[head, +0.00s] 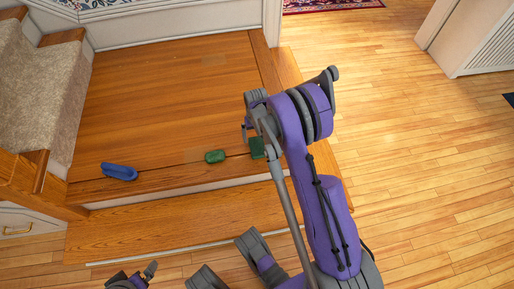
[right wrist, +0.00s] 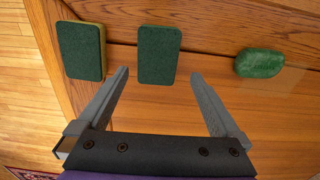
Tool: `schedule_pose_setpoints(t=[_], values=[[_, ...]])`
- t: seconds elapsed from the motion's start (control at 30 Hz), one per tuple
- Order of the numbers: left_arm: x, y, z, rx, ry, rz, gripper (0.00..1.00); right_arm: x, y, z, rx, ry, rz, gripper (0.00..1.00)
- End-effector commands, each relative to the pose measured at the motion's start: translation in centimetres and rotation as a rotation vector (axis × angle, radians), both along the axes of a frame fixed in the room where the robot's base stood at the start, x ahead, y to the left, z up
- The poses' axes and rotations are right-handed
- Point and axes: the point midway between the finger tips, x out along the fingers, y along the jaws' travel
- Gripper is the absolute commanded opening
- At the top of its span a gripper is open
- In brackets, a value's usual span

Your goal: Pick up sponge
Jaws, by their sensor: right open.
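Two dark green sponges with yellow undersides show in the right wrist view: a left sponge (right wrist: 80,50) and a middle sponge (right wrist: 159,55). Both lie on the wooden landing. In the head view one dark green sponge (head: 257,148) shows beside my right gripper (head: 249,132); the other is hidden there, likely behind my arm. In the right wrist view my right gripper (right wrist: 160,76) is open and empty. Its fingertips stand either side of the middle sponge's near end, with no contact visible. Part of my left arm's end (head: 132,281) shows at the bottom edge, its jaws unclear.
A green soap-like lump (head: 214,156) lies left of the sponge and also shows in the wrist view (right wrist: 260,63). A blue oblong object (head: 119,172) lies farther left near the step edge. Carpeted stairs (head: 38,95) rise at left. The landing (head: 150,90) behind is clear.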

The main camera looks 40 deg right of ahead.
Motion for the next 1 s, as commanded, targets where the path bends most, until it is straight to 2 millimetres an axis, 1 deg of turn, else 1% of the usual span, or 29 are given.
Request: schedule_pose_setpoints(t=[0.03,0.27,0.5,0.6,0.77,0.87,1.0], values=[[0.1,0.0,-0.3,0.0,0.001,0.0,1.0,0.0,0.0,-0.9,0.0,0.0,0.0,1.0],[0.2,0.0,-0.9,0.0,0.002,0.0,1.0,-0.2,-0.1,-2.6,0.0,0.0,0.0,1.0],[0.4,0.0,-2.1,0.0,0.003,0.0,1.0,-0.5,-0.2,-6.1,0.0,-0.001,0.0,1.0],[0.4,0.0,-2.1,0.0,0.003,0.0,1.0,-0.5,-0.2,-6.6,0.0,-0.001,0.0,1.0],[0.4,0.0,-2.1,0.0,0.003,0.0,1.0,-0.5,-0.2,-6.5,0.0,-0.001,0.0,1.0],[0.4,0.0,-2.1,0.0,0.003,0.0,1.0,-0.5,-0.2,-6.5,0.0,-0.001,0.0,0.84],[0.4,0.0,-2.1,0.0,0.003,0.0,1.0,-0.5,-0.2,-6.5,0.0,-0.001,0.0,0.59]])
